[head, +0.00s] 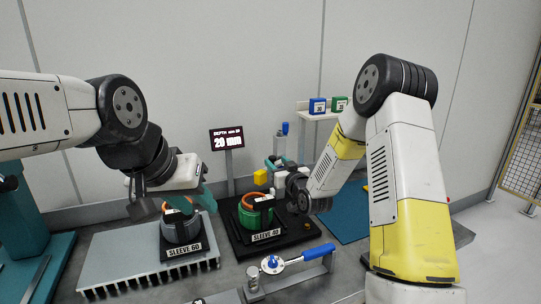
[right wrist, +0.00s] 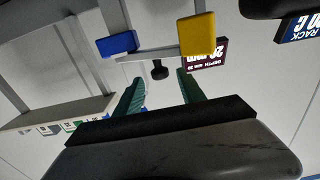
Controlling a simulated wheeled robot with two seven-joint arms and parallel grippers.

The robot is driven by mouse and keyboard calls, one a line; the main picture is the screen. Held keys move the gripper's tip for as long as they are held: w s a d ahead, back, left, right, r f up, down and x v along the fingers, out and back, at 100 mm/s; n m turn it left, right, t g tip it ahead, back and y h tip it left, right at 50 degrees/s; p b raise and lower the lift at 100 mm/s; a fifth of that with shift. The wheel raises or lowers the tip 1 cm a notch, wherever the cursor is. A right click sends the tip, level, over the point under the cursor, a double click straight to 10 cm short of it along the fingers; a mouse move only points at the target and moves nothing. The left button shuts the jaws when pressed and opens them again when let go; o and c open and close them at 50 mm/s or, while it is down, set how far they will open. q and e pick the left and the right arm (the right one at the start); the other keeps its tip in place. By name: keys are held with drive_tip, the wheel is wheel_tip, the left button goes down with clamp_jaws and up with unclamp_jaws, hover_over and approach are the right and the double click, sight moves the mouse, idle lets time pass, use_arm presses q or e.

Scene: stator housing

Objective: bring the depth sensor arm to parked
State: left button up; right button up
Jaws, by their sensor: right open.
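The depth display (head: 227,139) on a post reads "20 mm"; it also shows in the right wrist view (right wrist: 207,56). What I take for the depth sensor arm is a thin grey bar (right wrist: 155,53) between a blue block (right wrist: 117,44) and a yellow block (right wrist: 197,33), with a dark knob (right wrist: 160,70) below it. In the head view the yellow block (head: 260,177) is above the SLEEVE 40 stator. My right gripper (right wrist: 161,88) is open, with the knob just beyond and between its fingertips, apart from them. My left gripper (head: 197,198) is over the SLEEVE 60 stator; its opening is unclear.
The SLEEVE 60 stator (head: 182,228) stands on a ribbed grey plate (head: 110,262). The SLEEVE 40 stator (head: 255,213) stands on a black base. A blue-handled lever (head: 305,256) lies in front. Blue and green boxes (head: 318,106) stand on a shelf behind.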

drive_tip(key=x, duration=0.7)
drive_tip(key=shift+w, duration=0.2)
drive_tip(key=shift+a, duration=0.1)
clamp_jaws()
idle(1.1)
